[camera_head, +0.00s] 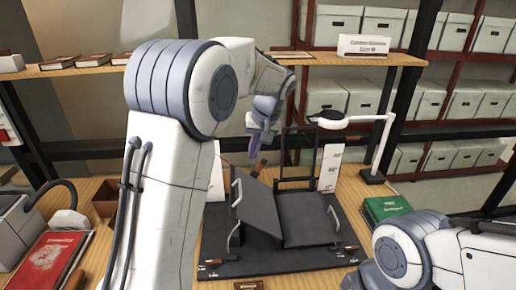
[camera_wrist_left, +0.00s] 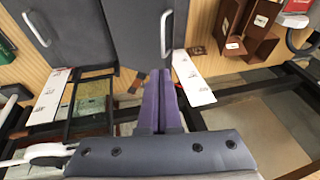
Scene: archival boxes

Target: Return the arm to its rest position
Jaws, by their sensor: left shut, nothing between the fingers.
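My left arm rises large through the head view and bends over to the right. My left gripper (camera_head: 255,144) hangs in the air, pointing down, above the back of the dark stand with hinged panels (camera_head: 262,222). Its purple fingers are shut together and empty; they also show in the left wrist view (camera_wrist_left: 158,100). In that view the grey panels (camera_wrist_left: 75,35) with handles lie beyond the fingertips. My right arm shows only as links at the lower right; its gripper is out of the picture.
A white lamp (camera_head: 350,120) stands right of the stand, with a white card (camera_head: 330,167) nearby. A green book (camera_head: 386,208) is at right, a red book (camera_head: 45,262) at left. A wooden shelf (camera_head: 340,59) runs behind the gripper. Shelves of white boxes (camera_head: 470,103) stand behind.

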